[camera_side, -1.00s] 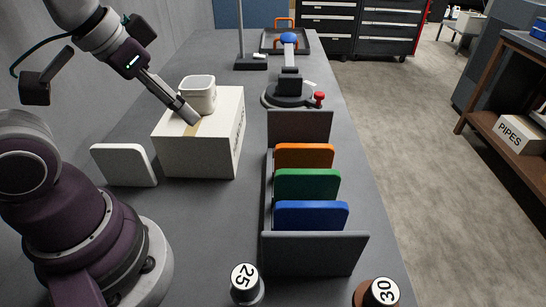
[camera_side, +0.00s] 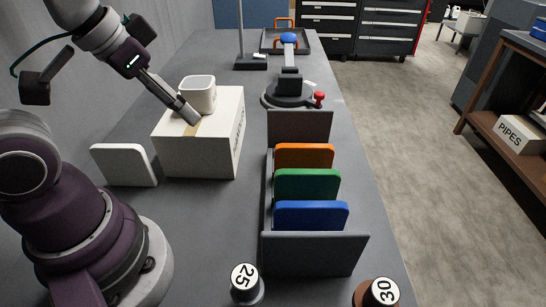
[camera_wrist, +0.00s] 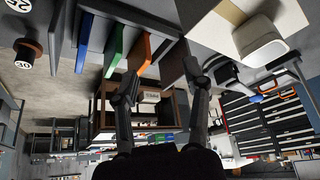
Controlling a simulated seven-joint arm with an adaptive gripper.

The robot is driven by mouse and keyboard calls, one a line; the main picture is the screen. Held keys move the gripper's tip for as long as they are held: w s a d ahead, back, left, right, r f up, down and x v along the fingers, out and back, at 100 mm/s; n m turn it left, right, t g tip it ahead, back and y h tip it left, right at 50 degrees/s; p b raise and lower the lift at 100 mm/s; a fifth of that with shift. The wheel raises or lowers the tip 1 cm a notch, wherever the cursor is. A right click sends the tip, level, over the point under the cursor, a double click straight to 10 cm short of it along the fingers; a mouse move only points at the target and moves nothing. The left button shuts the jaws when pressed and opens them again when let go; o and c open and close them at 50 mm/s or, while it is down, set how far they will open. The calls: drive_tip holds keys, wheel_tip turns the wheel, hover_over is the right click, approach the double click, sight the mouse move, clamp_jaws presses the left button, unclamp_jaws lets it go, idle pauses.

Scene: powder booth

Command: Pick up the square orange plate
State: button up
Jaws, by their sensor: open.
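The square orange plate (camera_side: 304,155) stands upright in a grey rack (camera_side: 315,252), behind a green plate (camera_side: 307,184) and a blue plate (camera_side: 311,215). In the wrist view the orange plate (camera_wrist: 143,62) is seen edge-on beside the green plate (camera_wrist: 113,50). My gripper (camera_side: 191,119) is over the white box, left of the rack and apart from the orange plate. In the wrist view its two fingers (camera_wrist: 162,88) are spread with nothing between them. The lower part of the orange plate is hidden by the green plate in the side view.
A white box (camera_side: 195,152) with a white cup (camera_side: 198,95) on top stands left of the rack. A white plate (camera_side: 124,165) stands near my base. Weights marked 25 (camera_side: 246,284) and 30 (camera_side: 378,293) are at the front. A device with a red knob (camera_side: 319,98) is behind the rack.

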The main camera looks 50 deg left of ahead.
drive_tip(key=w+d+m, duration=0.2)
drive_tip(key=w+m, duration=0.1)
drive_tip(key=w, duration=0.2)
drive_tip(key=m+g+h, duration=0.2)
drive_tip(key=m+h, duration=0.1)
drive_tip(key=m, duration=0.2)
approach(308, 160)
drive_tip(key=shift+s+a+r, duration=0.45)
drive_tip(key=shift+a+r, duration=0.25)
drive_tip(key=shift+a, duration=0.05)
drive_tip(key=shift+w+d+f+m, duration=0.4)
drive_tip(key=shift+w+f+m, duration=0.1)
drive_tip(key=shift+w+f, duration=0.35)
drive_tip(key=x, duration=1)
drive_tip(key=shift+d+f, duration=0.15)
drive_tip(key=shift+f, duration=0.1)
clamp_jaws()
